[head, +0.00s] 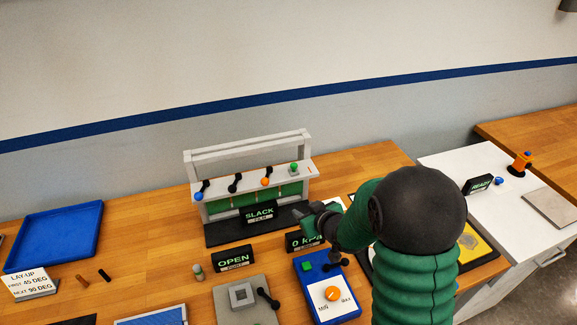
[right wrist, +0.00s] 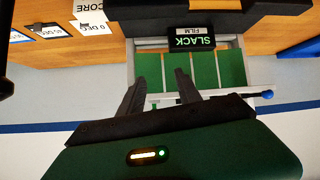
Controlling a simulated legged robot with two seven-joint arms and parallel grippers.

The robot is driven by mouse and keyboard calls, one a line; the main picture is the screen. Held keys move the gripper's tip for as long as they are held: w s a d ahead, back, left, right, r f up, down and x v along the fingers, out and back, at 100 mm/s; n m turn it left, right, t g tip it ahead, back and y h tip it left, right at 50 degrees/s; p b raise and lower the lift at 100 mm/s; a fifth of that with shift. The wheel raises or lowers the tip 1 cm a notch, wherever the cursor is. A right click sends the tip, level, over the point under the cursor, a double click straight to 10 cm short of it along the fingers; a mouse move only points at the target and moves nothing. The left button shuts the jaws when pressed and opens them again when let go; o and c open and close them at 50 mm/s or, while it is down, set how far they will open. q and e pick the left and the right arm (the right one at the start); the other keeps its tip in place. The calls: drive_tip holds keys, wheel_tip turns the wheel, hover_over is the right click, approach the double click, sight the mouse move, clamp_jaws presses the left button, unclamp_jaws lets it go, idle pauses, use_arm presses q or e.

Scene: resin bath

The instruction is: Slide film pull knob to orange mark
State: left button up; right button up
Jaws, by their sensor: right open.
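A grey film stand (head: 245,150) holds green film panels (head: 220,205) behind a black sign reading SLACK FILM (head: 260,213). Its white shelf bears a green knob (head: 294,167) at the right end, with a thin orange mark (head: 309,170) just right of it. My left gripper is out of view.
Signs reading OPEN (head: 233,259) and 0 kPa (head: 303,240) stand in front. A blue control box (head: 308,280) with an orange dial is nearest my right arm. A blue tray (head: 55,235) lies at left. The tabletop between tray and stand is clear.

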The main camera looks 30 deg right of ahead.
sight(294, 164)
drive_tip(key=s+d+r+n+t+y, duration=0.2)
drive_tip(key=d+r+t+y, duration=0.3)
drive_tip(key=d+t, duration=0.25)
drive_tip(key=shift+g, duration=0.25)
drive_tip(key=w+a+p, duration=0.1)
drive_tip(key=w, duration=0.4)
drive_tip(key=w+p, duration=0.1)
drive_tip(key=w, duration=0.4)
drive_tip(key=w+a+p, duration=0.1)
drive_tip(key=w, duration=0.4)
drive_tip(key=shift+w+a, duration=0.1)
drive_tip(key=shift+a, duration=0.25)
drive_tip(key=shift+w+d+f+p, duration=0.2)
drive_tip(key=shift+w+p, duration=0.1)
drive_tip(key=shift+w, duration=0.15)
drive_tip(key=shift+a, duration=0.2)
drive_tip(key=shift+c, duration=0.7)
drive_tip(key=shift+a+r, duration=0.1)
drive_tip(key=c, duration=0.5)
drive_tip(key=shift+c, duration=1.1)
clamp_jaws()
